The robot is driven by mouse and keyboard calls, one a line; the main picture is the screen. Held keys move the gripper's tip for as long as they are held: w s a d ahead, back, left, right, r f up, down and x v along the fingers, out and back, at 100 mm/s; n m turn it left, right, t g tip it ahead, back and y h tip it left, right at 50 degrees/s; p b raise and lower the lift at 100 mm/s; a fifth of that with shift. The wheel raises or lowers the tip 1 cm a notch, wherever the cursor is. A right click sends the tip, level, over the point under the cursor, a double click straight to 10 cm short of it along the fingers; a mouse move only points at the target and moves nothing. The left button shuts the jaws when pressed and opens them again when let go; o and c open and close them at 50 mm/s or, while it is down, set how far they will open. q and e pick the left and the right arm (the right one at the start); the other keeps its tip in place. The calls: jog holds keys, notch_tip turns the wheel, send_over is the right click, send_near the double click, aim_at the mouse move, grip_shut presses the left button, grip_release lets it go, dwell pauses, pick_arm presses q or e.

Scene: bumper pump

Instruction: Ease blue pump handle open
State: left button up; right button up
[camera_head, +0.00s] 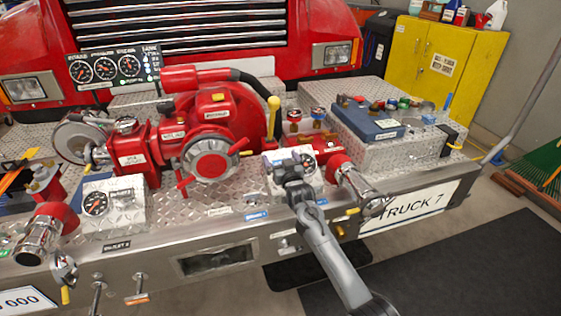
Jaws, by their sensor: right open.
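The red pump (205,130) sits on the diamond-plate bumper. My right arm reaches in from the bottom, and its gripper (287,162) is open over the small metal panel right of the pump's round cap (209,158). The gripper covers part of this panel, and I cannot make out a blue handle there. A blue label (257,216) is on the bumper edge just left of my right arm. My left gripper is not in view.
A yellow-tipped lever (273,108) stands behind the gripper. A red and chrome outlet (352,180) is close to its right. A gauge box (112,205) is at left. A blue case (367,120) lies on the right plate.

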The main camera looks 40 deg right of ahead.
jog(key=shift+w+d, duration=0.1)
jog(key=shift+d, duration=0.05)
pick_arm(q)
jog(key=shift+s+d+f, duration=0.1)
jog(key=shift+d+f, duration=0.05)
pick_arm(e)
jog(key=shift+w, duration=0.1)
